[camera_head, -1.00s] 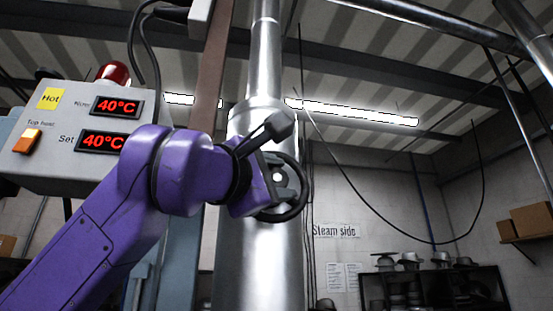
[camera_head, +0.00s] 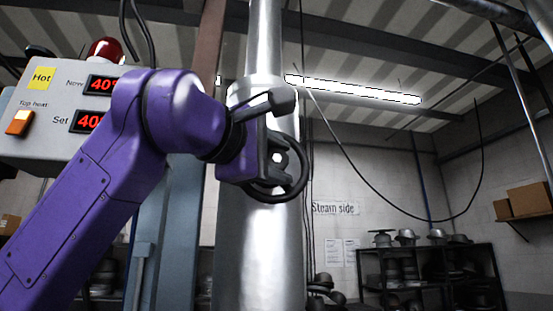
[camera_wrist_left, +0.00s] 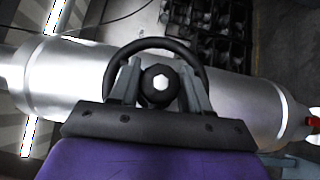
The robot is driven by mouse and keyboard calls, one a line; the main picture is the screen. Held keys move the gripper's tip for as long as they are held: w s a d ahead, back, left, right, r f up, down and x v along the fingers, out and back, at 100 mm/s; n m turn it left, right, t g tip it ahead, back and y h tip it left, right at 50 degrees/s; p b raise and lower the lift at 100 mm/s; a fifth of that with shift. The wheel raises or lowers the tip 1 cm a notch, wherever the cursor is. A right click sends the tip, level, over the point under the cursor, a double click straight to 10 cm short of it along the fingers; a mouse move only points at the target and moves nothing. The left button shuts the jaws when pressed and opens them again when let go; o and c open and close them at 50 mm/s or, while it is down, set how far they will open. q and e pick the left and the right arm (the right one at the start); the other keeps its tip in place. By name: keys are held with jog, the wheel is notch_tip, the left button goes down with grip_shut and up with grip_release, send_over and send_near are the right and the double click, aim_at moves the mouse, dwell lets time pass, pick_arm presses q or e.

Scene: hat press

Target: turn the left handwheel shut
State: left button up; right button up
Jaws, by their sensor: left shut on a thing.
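The left handwheel (camera_head: 298,182) is a black ring on the front of a vertical silver pipe (camera_head: 262,250). In the left wrist view the handwheel (camera_wrist_left: 163,43) arches over a dark hub (camera_wrist_left: 160,84) with a bright centre. My left gripper (camera_head: 279,158) is at the wheel, at the end of my purple arm. In the left wrist view its two grey fingers (camera_wrist_left: 160,86) stand on either side of the hub, and the gripper is shut on the handwheel. The wrist and fingers hide part of the wheel in the head view. My right gripper is not in view.
A grey control box (camera_head: 62,115) with red displays and a red lamp (camera_head: 106,50) stands at the left. A black cable (camera_head: 400,230) hangs in a loop at the right. A shelf (camera_head: 420,270) with metal hat blocks stands at the back right.

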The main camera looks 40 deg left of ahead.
pick_arm(q)
jog(key=shift+a+r, duration=0.1)
dwell(0.7)
jog(key=o, duration=0.7)
jog(key=shift+a, duration=0.1)
jog(key=s, duration=0.1)
jog(key=s+b, duration=0.1)
jog(key=s, duration=0.1)
jog(key=s+f+b, duration=0.1)
jog(key=shift+s+d, duration=0.25)
jog(key=shift+s, duration=0.1)
jog(key=b, duration=0.1)
send_near(272, 161)
jog(key=shift+w+a+r, duration=0.2)
jog(key=shift+w, duration=0.15)
